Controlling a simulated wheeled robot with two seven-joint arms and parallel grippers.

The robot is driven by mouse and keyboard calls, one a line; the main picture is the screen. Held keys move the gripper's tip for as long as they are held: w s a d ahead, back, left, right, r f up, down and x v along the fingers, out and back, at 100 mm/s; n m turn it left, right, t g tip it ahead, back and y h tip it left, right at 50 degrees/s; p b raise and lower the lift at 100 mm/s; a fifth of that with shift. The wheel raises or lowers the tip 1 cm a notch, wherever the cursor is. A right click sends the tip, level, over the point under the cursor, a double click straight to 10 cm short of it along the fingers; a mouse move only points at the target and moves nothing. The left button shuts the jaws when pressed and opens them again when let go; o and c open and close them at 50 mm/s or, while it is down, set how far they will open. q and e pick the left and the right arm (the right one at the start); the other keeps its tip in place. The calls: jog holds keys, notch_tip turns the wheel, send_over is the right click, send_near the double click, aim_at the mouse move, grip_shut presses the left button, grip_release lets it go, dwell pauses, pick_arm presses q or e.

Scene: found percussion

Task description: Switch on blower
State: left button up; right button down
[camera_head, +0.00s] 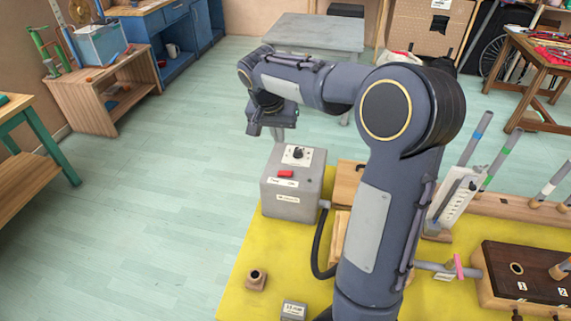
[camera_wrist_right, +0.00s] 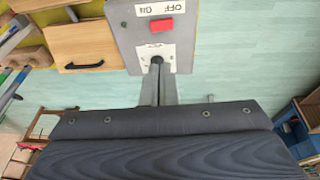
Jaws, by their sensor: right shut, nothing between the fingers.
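A grey box (camera_head: 275,208) stands on the yellow table top with a dark hose at its right side. Its top has a red switch (camera_head: 286,174) with a white OFF/ON label and a dark knob (camera_head: 299,153) on a white plate. The red switch also shows in the right wrist view (camera_wrist_right: 162,25). My right gripper (camera_head: 278,137) is above the box's back edge, fingers down, shut and empty. In the right wrist view its fingertips (camera_wrist_right: 156,64) overlap the knob's plate; I cannot tell whether they touch. My left gripper is not in view.
My right arm hides the table's middle. Floor to the left is clear.

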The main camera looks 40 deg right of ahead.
aim_at(288, 172)
jog(key=p+x, duration=0.1)
jog(key=x, duration=0.8)
jog(key=s+p+x, duration=0.1)
jog(key=x, duration=0.3)
jog(key=shift+a+f+p, duration=0.2)
jog(key=shift+f+p, duration=0.1)
jog(key=shift+f, duration=0.25)
